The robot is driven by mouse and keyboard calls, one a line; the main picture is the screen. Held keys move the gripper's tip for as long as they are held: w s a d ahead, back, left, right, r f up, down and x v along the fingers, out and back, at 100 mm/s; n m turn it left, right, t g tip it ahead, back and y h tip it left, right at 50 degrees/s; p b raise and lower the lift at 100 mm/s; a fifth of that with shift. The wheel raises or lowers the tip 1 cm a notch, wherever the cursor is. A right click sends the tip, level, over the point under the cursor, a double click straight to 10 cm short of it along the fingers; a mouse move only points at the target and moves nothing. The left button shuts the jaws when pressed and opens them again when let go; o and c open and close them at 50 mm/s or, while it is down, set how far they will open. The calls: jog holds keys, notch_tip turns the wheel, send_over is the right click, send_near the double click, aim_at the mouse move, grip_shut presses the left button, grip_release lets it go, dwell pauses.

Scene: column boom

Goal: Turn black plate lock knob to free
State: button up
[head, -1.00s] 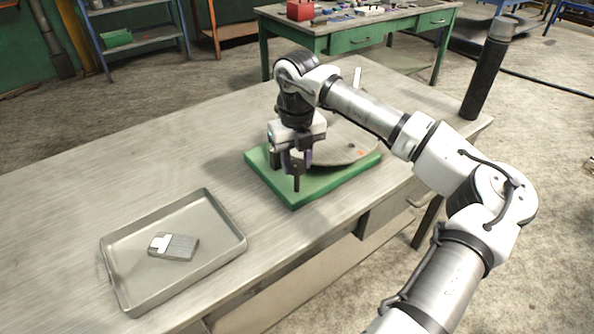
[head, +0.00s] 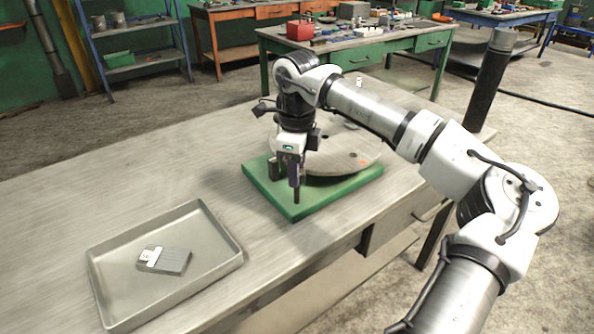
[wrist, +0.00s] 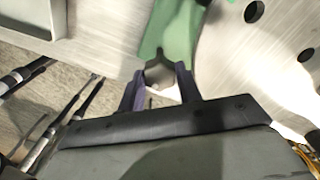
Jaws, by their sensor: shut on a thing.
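The lock knob's place is at the near corner of a green base (head: 312,208), which carries a round grey plate (head: 345,158) with holes. My gripper (head: 297,196) points straight down at that corner, its jaws shut on the knob. The green base (wrist: 175,32) and the plate (wrist: 262,62) lie just beyond the fingertips.
A metal tray (head: 215,270) holding a small grey block with a pale end (head: 165,260) lies at the left of the workbench (head: 130,160). The bench between tray and base is clear.

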jog(key=shift+w+r+n, duration=0.1)
jog(key=shift+n, duration=0.6)
jog(key=o, duration=1)
notch_tip(320, 180, up, 14)
jog(key=b, duration=0.1)
